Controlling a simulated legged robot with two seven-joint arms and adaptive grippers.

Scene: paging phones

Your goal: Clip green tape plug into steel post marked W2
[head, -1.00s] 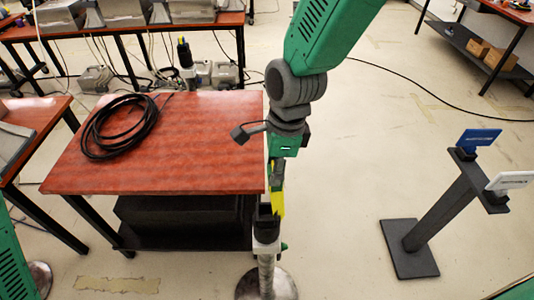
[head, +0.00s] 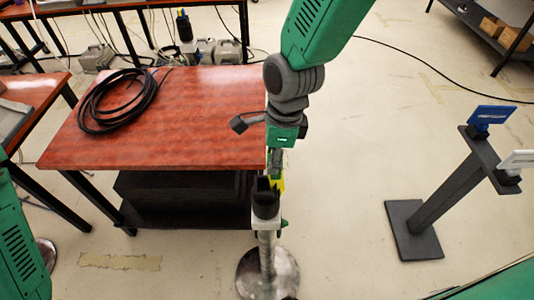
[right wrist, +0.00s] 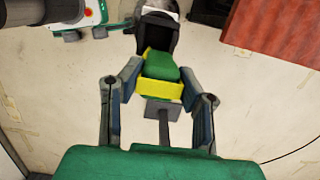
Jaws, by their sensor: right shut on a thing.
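The steel post (head: 267,255) stands upright on a round metal base in front of the table, with a black socket (head: 265,202) on top. I cannot read a W2 mark. My right gripper (head: 276,168) is just above and behind the socket, shut on the green plug with a yellow band (head: 278,183), which is partly hidden. In the right wrist view, the plug (right wrist: 161,68) is between the fingers, its far end by the mouth of a black socket (right wrist: 157,35). I cannot tell whether it is inside. My left gripper is out of view.
A red-topped table (head: 200,130) with a coiled black cable (head: 118,100) is behind and left of the post. A dark stand (head: 447,195) holding a blue and a white piece is at right. Floor between post and stand is clear.

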